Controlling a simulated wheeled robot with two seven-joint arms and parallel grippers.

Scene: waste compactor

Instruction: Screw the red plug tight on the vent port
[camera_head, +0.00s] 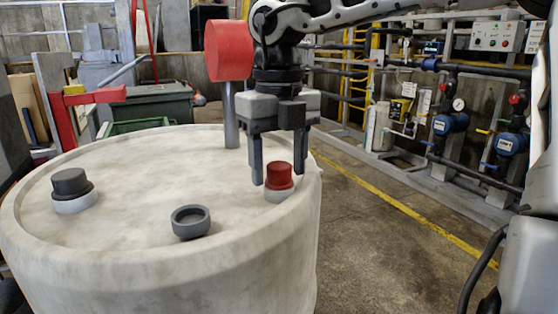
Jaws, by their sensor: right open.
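The red plug (279,176) stands upright on a short pale port (278,196) near the right edge of the round drum top (130,215). Whether its thread is seated cannot be told. My right gripper (278,170) points straight down over the plug, jaws open. One finger shows left of the plug and the other at its right; contact cannot be made out. An open dark grey ring (191,221) lies on the front of the top, its inside empty. My left gripper is out of view.
A dark grey cap (71,183) sits on a pale port at the left. A grey post carries a red head (228,50) close to the left of my right gripper. Bare drum top lies between. Pipes and blue-bodied gauges (450,123) line the right wall.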

